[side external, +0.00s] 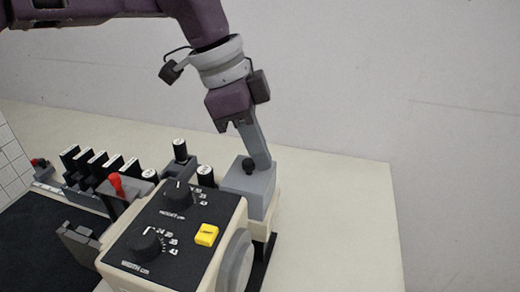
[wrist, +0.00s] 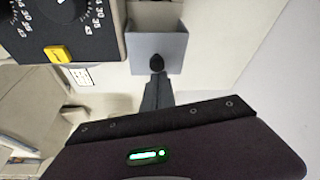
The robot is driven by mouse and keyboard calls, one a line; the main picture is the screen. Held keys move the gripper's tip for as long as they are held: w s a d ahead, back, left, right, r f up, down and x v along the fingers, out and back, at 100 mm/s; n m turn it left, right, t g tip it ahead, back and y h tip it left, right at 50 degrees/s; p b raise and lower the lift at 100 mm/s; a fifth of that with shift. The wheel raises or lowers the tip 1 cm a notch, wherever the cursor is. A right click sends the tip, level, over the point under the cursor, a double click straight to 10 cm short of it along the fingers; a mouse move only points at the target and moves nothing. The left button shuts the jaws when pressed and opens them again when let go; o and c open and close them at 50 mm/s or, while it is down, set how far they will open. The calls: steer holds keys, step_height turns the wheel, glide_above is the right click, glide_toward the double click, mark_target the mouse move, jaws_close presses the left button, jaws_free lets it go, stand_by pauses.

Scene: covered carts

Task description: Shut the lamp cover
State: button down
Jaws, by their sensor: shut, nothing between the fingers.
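A grey box-shaped cover (side external: 250,188) with a round black knob (side external: 248,166) stands behind the beige control box, on its right side. I take it to be the lamp cover; I cannot tell how far open it is. In the wrist view the cover (wrist: 172,45) shows at the top centre, its knob (wrist: 157,62) near its lower edge. My gripper (side external: 262,166) reaches down to the cover with its long grey fingers shut and empty. In the wrist view the fingertips (wrist: 157,78) are right by the knob; I cannot tell whether they touch it.
The beige control box (side external: 222,263) has two black dials and a yellow button (side external: 206,235). A red-tipped lever (side external: 116,184) and several black upright pieces stand to its left. The pale table (side external: 335,225) is clear at right, with a wall behind.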

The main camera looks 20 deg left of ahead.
mark_target(233, 164)
steer(key=a, duration=0.9)
steer(key=shift+a, duration=0.1)
steer(key=shift+f, duration=0.1)
steer(key=d, duration=0.2)
steer(key=w+d, duration=0.1)
steer(key=d, duration=0.1)
steer(key=w+v, duration=0.1)
steer(key=v, duration=0.9)
steer(key=shift+s, duration=0.5)
